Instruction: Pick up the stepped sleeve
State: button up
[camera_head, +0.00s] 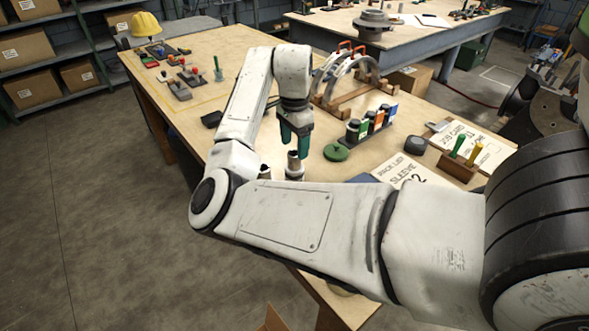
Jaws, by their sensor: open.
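A metallic stepped cylinder (294,166), which looks like the stepped sleeve, stands upright on the wooden bench (224,50). My arm's forearm hides its lower part. My gripper (295,148) points down with its teal fingers open, just above the cylinder's top. I cannot tell whether the fingertips reach around its rim. A second, darker metallic part (265,172) shows to its left, mostly hidden behind my arm.
A card (402,171) lies at right.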

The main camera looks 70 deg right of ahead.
aim_at(294, 158)
jog(key=shift+s+a+f+p, duration=0.15)
jog(key=shift+f+p, duration=0.1)
jog(key=shift+f, duration=0.65)
jog(key=shift+w+a+f+p, duration=0.1)
jog(key=shift+f+p, duration=0.15)
jog(key=shift+f, duration=0.6)
jog(key=shift+s+a+f+p, duration=0.15)
jog(key=shift+f+p, duration=0.1)
jog(key=shift+f, duration=0.65)
grip_shut()
jog(key=shift+w+r, duration=0.1)
jog(key=shift+r, duration=0.05)
